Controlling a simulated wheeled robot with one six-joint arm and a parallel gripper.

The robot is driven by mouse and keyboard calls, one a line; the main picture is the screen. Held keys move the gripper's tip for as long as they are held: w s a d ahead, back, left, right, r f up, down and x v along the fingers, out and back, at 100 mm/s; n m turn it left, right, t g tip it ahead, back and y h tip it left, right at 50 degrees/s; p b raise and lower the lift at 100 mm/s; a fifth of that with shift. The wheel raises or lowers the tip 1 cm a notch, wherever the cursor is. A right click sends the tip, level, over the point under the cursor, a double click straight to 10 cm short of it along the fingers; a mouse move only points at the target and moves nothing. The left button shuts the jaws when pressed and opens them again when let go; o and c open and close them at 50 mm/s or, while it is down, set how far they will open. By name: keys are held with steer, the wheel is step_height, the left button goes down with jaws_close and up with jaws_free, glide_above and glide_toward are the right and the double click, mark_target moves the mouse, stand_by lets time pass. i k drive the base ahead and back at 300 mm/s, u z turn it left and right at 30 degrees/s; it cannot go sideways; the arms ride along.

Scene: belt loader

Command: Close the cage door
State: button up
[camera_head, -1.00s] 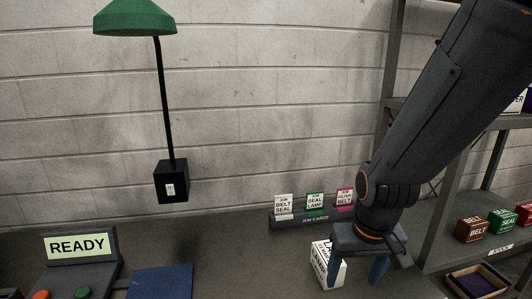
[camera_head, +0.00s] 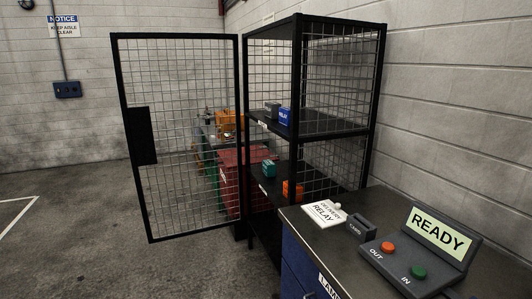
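The cage door (camera_head: 190,140) is a black-framed wire mesh panel with a dark plate (camera_head: 140,136) near its left edge. It stands open, swung out to the left from the front left post of the mesh cage (camera_head: 297,150). The cage front is uncovered, and its shelves show a blue RELAY box (camera_head: 285,117), a grey box (camera_head: 272,108), a teal box (camera_head: 268,168) and an orange box (camera_head: 292,190). My gripper and arm are outside this view.
A dark counter (camera_head: 320,244) at the lower right holds a READY panel (camera_head: 440,235) with OUT and IN buttons, a DELIVERY RELAY card (camera_head: 324,213) and a small dark block (camera_head: 361,229). Red and green crates show behind the mesh. Open floor (camera_head: 80,235) lies at left.

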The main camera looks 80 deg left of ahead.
mark_target(137, 121)
steer(key=k, duration=0.45)
steer(key=u, duration=4.05)
steer(key=i, duration=6.35)
steer(key=z, duration=1.3)
